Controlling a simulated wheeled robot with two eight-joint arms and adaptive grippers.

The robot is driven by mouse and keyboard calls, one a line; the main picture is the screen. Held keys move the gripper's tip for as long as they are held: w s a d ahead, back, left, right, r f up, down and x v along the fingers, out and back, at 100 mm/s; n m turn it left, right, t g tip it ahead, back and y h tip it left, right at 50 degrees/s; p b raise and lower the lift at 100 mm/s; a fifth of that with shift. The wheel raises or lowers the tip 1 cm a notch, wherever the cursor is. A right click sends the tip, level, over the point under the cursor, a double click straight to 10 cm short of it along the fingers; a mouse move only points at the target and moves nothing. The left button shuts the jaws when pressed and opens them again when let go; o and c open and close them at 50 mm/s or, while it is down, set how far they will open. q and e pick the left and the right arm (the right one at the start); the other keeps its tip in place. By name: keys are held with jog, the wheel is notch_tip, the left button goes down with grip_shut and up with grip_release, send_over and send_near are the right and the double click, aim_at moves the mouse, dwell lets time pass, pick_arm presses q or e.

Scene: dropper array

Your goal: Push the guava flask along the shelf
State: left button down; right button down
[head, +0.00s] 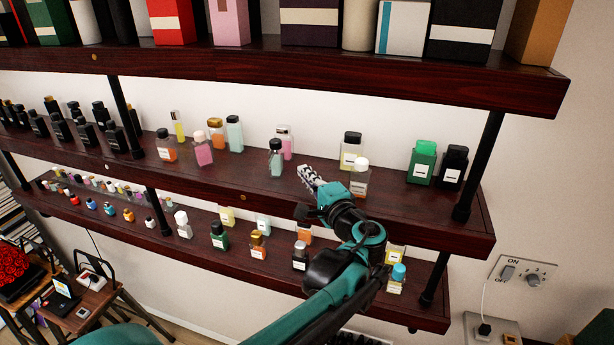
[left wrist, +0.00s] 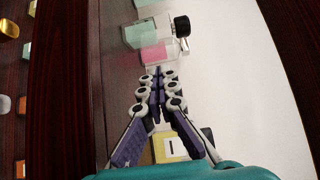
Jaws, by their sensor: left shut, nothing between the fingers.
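No readable label names the guava flask; a pink bottle (head: 286,143) with a clear top, on the middle shelf (head: 400,205), best fits that colour. A pink bottle also shows just beyond the fingertips in the left wrist view (left wrist: 155,53). A grey-green bottle with a dark cap (head: 275,160) stands in front of it, close beside. My left gripper (head: 307,175) is shut and empty, over the middle shelf to the right of these two bottles. In the left wrist view its fingers (left wrist: 157,80) point toward the pink bottle, with a small gap seeming to remain. My right gripper is out of view.
A yellow bottle with a black cap (head: 350,151) and an orange bottle with a white cap (head: 360,178) stand close by my left gripper. Green (head: 423,163) and black (head: 452,168) bottles stand further right. A pale teal bottle (head: 235,134) stands left. A black post (head: 478,165) supports the shelf's right end.

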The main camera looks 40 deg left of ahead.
aim_at(277, 158)
pick_arm(q)
jog(key=x, duration=0.3)
jog(key=p+x, duration=0.1)
jog(key=x, duration=0.1)
jog(key=shift+s+a, duration=0.15)
jog(key=shift+a, duration=0.25)
jog(key=shift+w+a, duration=0.5)
jog(key=shift+a, duration=0.05)
jog(key=shift+a, duration=0.1)
jog(key=s+a, duration=0.4)
jog(key=s, duration=0.1)
jog(key=shift+s+a, duration=0.2)
jog(key=shift+a, duration=0.1)
jog(key=shift+w+d, duration=0.15)
jog(key=shift+w, duration=0.1)
jog(key=shift+s+f, duration=0.1)
